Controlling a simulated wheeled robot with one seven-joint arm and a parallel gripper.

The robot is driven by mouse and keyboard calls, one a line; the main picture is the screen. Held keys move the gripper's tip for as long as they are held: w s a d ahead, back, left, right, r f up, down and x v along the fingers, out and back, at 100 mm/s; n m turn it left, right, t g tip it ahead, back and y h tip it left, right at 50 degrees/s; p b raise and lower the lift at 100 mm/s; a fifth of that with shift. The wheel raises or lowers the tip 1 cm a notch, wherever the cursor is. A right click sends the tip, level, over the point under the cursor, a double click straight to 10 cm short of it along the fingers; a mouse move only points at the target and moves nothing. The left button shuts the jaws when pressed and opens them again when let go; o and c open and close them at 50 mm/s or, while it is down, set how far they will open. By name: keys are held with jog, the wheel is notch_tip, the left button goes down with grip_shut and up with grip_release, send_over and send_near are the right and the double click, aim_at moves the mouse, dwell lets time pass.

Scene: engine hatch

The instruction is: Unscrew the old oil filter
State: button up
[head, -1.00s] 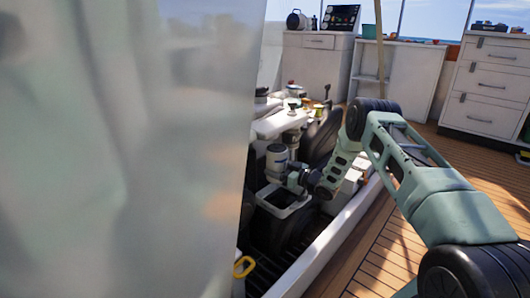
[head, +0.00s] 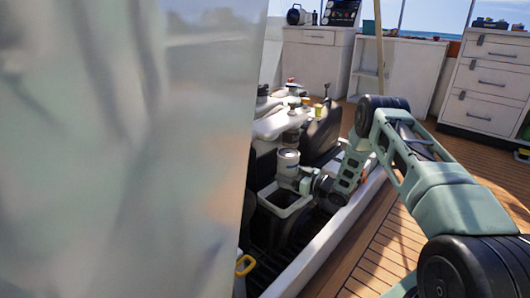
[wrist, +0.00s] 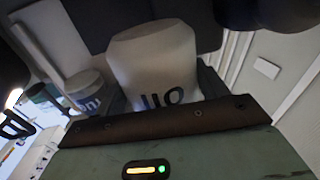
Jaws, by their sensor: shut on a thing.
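The oil filter (head: 288,158), a pale cylinder, stands roughly upright in the engine hatch. My gripper (head: 297,181) is shut on it, reaching in from the right. In the wrist view the white filter body (wrist: 155,62) fills the space beyond the brown-edged jaw, with dark lettering partly hidden by that jaw. The far jaw is mostly hidden. A dark square container with a pale rim (head: 283,212) sits just below the filter. I cannot tell whether the filter is still joined to its mount.
A blurred pale sheet (head: 120,150) blocks the left half of the head view. A yellow handle (head: 245,265) shows at lower left. The white hatch edge (head: 325,242) runs beside my arm. Another lettered pale cylinder (wrist: 84,90) stands left in the wrist view. Wooden deck lies clear at right.

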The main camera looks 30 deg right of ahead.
aim_at(296, 176)
jog(key=shift+p+v, duration=0.8)
jog(key=shift+v, duration=1.25)
jog(key=shift+s+a+r, duration=0.1)
jog(key=shift+a, duration=0.1)
